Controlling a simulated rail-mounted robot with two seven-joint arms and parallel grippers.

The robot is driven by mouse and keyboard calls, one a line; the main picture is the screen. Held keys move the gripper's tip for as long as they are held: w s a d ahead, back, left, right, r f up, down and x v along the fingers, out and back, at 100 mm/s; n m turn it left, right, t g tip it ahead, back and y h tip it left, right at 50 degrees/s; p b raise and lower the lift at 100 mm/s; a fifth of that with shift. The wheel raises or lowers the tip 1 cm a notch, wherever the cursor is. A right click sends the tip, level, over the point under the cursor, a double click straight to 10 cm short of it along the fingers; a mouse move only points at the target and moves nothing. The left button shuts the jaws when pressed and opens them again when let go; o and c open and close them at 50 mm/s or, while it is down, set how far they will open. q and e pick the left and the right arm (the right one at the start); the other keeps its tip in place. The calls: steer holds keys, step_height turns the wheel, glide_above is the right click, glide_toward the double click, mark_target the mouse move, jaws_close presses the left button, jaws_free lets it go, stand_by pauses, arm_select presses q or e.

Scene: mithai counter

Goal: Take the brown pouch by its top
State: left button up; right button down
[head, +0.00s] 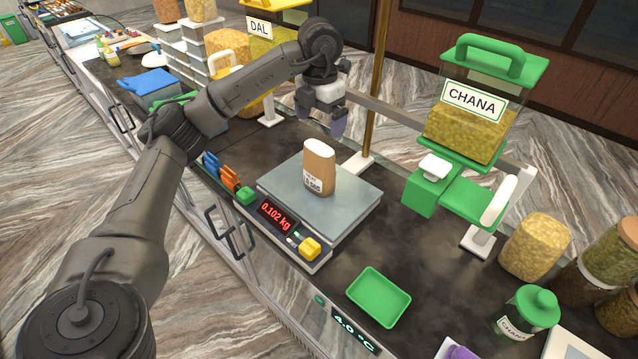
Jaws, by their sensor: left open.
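The brown pouch (318,172) stands upright on the steel plate of the weighing scale (355,197). It has a pale top and a printed label low on its front. The scale's red display reads 0.102 kg. My left gripper (321,118) is open and empty, above and behind the pouch in the head view, with its fingers pointing down. A gap shows between the fingertips and the pouch's top. My right gripper is not in view.
The green-lidded CHANA dispenser (468,122) stands right of the scale, and the DAL dispenser (268,42) behind left. A brass post (377,85) rises close behind my gripper. A green tray (379,297) lies in front. Orange and blue-handled tools (222,172) stand left of the scale.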

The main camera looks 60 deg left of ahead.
mark_target(320, 147)
arm_select(q)
steer(key=shift+f+b, duration=0.75)
steer(key=shift+f, duration=1.15)
steer(key=shift+d+f+p, duration=0.1)
steer(key=shift+f+p, duration=0.3)
steer(key=shift+f, duration=2.2)
steer(key=c, duration=0.8)
steer(key=shift+r, duration=0.15)
